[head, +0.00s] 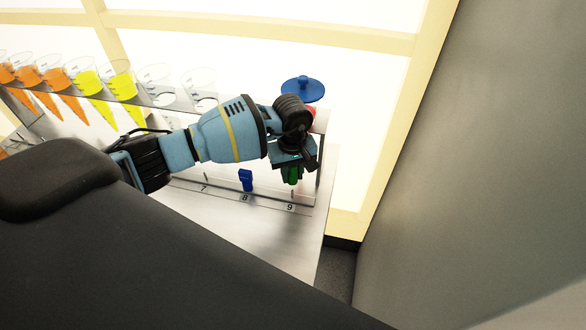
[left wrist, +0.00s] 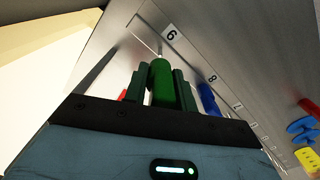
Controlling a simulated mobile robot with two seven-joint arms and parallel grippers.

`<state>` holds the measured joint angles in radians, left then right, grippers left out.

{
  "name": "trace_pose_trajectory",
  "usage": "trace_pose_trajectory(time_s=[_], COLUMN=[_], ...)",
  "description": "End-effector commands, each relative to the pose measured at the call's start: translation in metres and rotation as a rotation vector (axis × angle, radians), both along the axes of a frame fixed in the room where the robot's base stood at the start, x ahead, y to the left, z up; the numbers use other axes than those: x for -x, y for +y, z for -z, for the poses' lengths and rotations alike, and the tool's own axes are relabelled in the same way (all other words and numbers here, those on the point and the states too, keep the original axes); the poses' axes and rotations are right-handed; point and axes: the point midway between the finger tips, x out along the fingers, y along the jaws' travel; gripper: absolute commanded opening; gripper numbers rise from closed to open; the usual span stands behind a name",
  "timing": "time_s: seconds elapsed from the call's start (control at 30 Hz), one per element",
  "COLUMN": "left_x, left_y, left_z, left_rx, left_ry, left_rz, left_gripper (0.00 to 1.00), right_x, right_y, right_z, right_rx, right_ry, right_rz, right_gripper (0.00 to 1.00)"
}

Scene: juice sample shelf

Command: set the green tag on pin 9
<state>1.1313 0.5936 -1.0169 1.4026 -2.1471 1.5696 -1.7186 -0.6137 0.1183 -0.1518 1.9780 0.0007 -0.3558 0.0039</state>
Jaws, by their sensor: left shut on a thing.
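My left gripper (head: 292,168) is shut on the green tag (head: 292,178), at the right end of the numbered strip (head: 265,202). The tag is just behind the printed 9. In the left wrist view the green tag (left wrist: 160,82) stands between the two fingers of my left gripper (left wrist: 162,88), with the 9 label (left wrist: 172,33) just beyond its tip. Pin 9 is mostly hidden by the tag and gripper; I cannot tell whether the tag is around it or above it. My right gripper is not in view.
A blue tag (head: 245,180) stands at 8, close to the left of the green tag; it also shows in the left wrist view (left wrist: 208,98). Cups of orange and yellow juice (head: 88,82) line the rack behind my arm. A blue lid-like object (head: 303,89) stands behind the gripper.

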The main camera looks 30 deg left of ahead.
Motion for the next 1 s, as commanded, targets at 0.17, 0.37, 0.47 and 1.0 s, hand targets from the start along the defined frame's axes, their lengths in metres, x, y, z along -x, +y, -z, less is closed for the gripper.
trace_pose_trajectory(time_s=[0.17,0.37,0.47,1.0], left_x=[0.001,0.001,0.001,0.000], left_y=[0.000,0.000,0.000,0.000], left_z=[0.016,0.029,0.033,0.030], left_rx=[0.000,-0.001,-0.001,-0.001], left_ry=[0.004,0.005,0.002,-0.001], left_rz=[0.000,0.001,0.001,0.001], left_gripper=[0.04,0.04,0.04,0.04], right_x=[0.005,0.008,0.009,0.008], right_y=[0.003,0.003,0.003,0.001], right_z=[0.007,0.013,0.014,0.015], right_rx=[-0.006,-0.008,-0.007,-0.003], right_ry=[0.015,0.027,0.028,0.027], right_rz=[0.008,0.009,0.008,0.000], right_gripper=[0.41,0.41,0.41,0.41])
